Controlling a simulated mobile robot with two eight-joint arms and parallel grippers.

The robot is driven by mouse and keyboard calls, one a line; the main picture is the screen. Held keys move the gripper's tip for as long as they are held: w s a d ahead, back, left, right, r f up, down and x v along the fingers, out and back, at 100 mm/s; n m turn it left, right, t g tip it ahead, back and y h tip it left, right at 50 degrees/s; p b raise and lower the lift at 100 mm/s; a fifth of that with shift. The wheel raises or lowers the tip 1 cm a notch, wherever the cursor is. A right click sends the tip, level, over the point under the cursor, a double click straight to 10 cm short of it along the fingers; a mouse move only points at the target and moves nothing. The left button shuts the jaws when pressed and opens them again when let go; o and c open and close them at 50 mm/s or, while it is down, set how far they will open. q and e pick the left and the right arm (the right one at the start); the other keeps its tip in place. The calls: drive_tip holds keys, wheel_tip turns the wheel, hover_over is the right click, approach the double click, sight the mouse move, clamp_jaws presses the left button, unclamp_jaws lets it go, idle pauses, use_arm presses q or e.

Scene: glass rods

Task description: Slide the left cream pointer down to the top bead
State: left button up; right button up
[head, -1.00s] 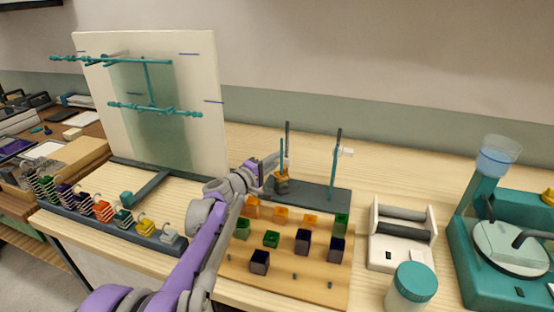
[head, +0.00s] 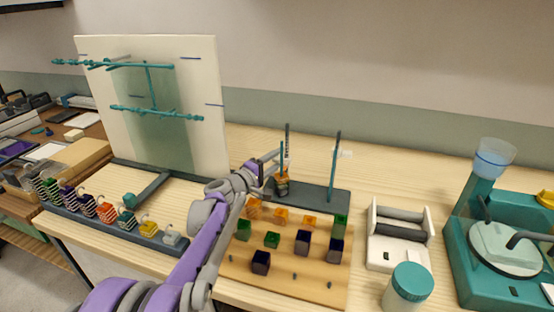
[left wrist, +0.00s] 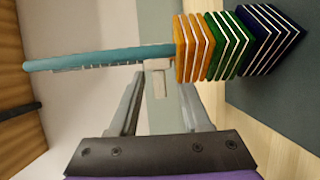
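The left cream pointer (left wrist: 158,72) sits on the teal left rod (left wrist: 95,58) in the left wrist view. It is right beside the orange top bead (left wrist: 187,48); whether they touch is hard to tell. Green (left wrist: 226,45) and navy beads (left wrist: 268,40) follow in the stack. My left gripper (left wrist: 163,85) is open, one finger on each side of the pointer, with gaps. In the head view, my left gripper (head: 275,163) is at the left rod (head: 282,155), above its bead stack (head: 282,185). The pointer is too small to make out there. My right gripper is out of view.
The right rod (head: 335,165) carries another cream pointer (head: 344,154) high up. Both rods stand on a dark base (head: 315,196). In front is a wooden board (head: 290,270) with several coloured blocks. A white roller stand (head: 385,256) and teal-lidded jar (head: 410,284) stand to the right.

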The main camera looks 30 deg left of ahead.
use_arm(q)
drive_tip(key=s, duration=0.5)
drive_tip(key=s+a+p, duration=0.1)
drive_tip(key=s, duration=0.1)
drive_tip(key=shift+s+a, duration=0.1)
drive_tip(key=shift+s, duration=0.15)
idle(0.5)
